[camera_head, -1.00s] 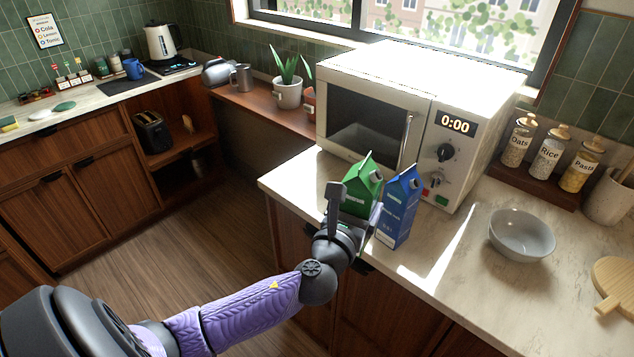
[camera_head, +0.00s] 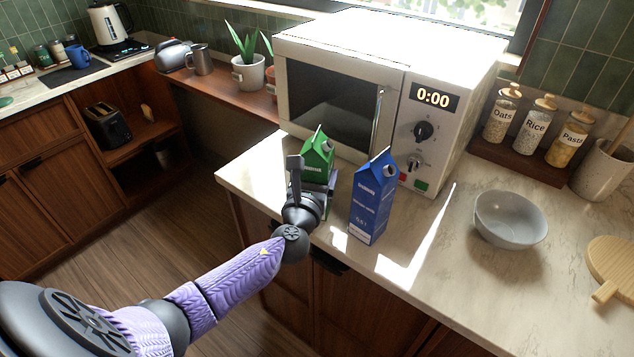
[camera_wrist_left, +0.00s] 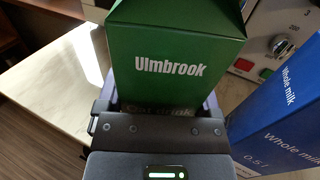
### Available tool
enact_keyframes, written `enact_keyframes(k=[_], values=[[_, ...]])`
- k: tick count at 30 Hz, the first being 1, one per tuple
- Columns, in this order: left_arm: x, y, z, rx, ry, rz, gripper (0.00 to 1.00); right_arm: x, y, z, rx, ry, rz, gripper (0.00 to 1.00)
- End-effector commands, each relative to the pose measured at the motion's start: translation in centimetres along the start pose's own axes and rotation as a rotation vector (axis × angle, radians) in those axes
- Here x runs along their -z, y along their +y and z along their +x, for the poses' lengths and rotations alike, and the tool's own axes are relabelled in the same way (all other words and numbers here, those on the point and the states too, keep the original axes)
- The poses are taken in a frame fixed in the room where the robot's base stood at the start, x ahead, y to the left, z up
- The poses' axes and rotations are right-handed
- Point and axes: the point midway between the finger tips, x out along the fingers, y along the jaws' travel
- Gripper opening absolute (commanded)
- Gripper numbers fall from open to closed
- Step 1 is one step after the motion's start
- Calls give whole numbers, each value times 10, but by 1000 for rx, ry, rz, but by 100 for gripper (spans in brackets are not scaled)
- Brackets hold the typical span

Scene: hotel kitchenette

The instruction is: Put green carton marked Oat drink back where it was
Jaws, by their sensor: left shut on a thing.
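The green carton (camera_head: 318,152) is upright in front of the microwave, at the counter's left part. In the left wrist view the green carton (camera_wrist_left: 170,62) shows the word "Ulmbrook"; lower lettering is mostly hidden by the gripper. My left gripper (camera_head: 314,186) is shut on the green carton. Whether the carton's base touches the counter is hidden behind the gripper. The blue carton (camera_head: 373,198), marked "Whole milk" in the left wrist view (camera_wrist_left: 280,115), stands to the right of the green one, with a gap between them. My right gripper is not in view.
The white microwave (camera_head: 390,85) stands close behind the cartons. A grey bowl (camera_head: 510,220) and a wooden board (camera_head: 612,262) are to the right. Jars (camera_head: 535,125) stand at the back right. The counter's front left edge (camera_head: 228,180) is near the green carton.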

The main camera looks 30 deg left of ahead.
Motion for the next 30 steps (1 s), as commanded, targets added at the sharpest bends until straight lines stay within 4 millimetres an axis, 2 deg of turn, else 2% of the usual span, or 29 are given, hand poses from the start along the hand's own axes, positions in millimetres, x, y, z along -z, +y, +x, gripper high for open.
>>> enact_keyframes(k=[6, 7, 9, 17, 19, 30], values=[[2, 0, 0, 0, 0, 1, 0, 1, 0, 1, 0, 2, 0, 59], [1, 0, 0, 0, 1, 1, 88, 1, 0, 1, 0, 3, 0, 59], [0, 0, 0, 0, 0, 1, 100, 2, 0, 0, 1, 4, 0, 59], [-4, 0, 0, 0, 0, 1, 100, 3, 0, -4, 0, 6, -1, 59], [-3, 0, -8, 1, 3, 2, 100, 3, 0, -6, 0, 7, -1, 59], [-3, 0, -90, 2, 4, 1, 100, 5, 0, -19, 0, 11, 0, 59]])
